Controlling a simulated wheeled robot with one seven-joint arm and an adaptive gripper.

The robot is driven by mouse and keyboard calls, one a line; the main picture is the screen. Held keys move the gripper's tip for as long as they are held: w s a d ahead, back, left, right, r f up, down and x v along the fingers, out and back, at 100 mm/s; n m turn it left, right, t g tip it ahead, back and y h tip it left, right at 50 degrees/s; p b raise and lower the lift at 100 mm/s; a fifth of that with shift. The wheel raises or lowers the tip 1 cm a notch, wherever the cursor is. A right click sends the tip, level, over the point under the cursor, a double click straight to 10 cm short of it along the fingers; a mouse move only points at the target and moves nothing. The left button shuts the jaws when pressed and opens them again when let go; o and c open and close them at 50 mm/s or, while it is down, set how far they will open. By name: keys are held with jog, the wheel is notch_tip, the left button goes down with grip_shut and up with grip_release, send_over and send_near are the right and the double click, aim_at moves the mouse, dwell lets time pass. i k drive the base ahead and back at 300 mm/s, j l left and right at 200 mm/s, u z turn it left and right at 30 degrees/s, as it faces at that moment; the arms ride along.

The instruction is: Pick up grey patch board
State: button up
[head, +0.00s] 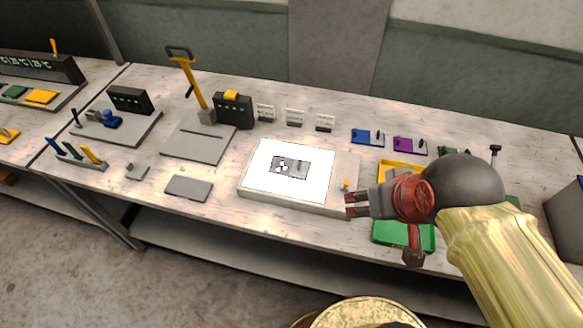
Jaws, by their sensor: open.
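A small dark grey board (290,167) with several white spots at its left end lies on the bright white lit panel (310,190) in the middle of the bench. It looks like the grey patch board, but a plain grey plate (188,188) also lies flat on the bench left of the panel. My gripper (349,204) is at the panel's right front corner, right of the board and apart from it. My arm hides part of the bench on the right.
A yellow-handled lever press (200,143) and a black box (233,110) stand behind left. Small white stands (295,117) and blue and purple plates (368,138) line the back. A green tray (388,233) sits below my gripper.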

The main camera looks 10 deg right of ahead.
aim_at(281, 165)
jog(key=j+z, duration=0.15)
jog(key=z, duration=0.4)
jog(key=k+j+z, duration=0.2)
jog(key=j, duration=0.25)
jog(key=k+j+z, duration=0.15)
jog(key=j, duration=0.3)
jog(key=k+j+z, duration=0.2)
jog(key=j, duration=0.25)
jog(key=k+j+z, duration=0.15)
jog(key=j, duration=0.25)
jog(key=k+j, duration=0.15)
jog(key=j, duration=0.15)
jog(key=k+j, duration=0.15)
jog(key=j, duration=0.15)
